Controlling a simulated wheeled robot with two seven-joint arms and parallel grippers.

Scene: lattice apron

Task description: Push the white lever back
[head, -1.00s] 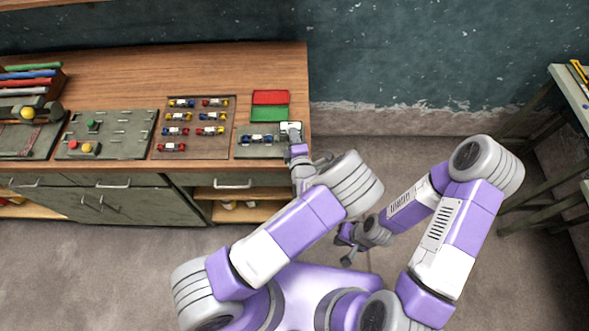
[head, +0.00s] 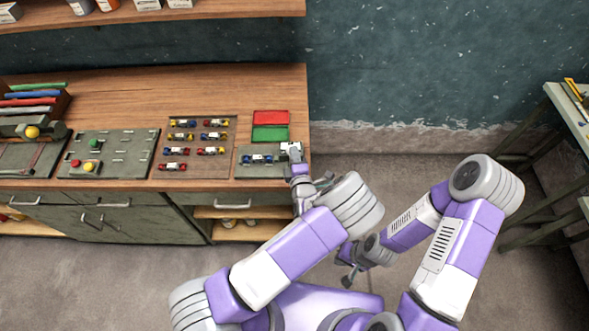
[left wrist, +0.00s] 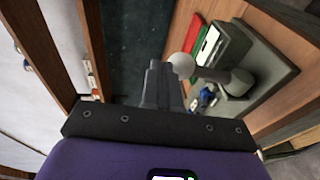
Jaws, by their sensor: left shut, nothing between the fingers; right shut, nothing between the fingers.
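In the left wrist view, the lever shows as a grey shaft with a round white knob (left wrist: 182,66), standing on a dark grey housing on a grey-green base plate (left wrist: 276,70). My left gripper (left wrist: 162,78) is shut and empty, with its fingertips close beside the knob; I cannot tell whether they touch. In the head view, my left gripper (head: 298,166) is at the right front corner of the bench, by the base plate (head: 243,168). My arm hides part of the lever there. My right gripper (head: 349,277) is shut and empty, low over the floor, away from the bench.
A red panel (head: 271,118) and a green panel (head: 270,134) lie behind the base plate. A board with several small coloured cars (head: 197,145) and a button panel (head: 110,152) are to the left. A shelf (head: 150,17) hangs above.

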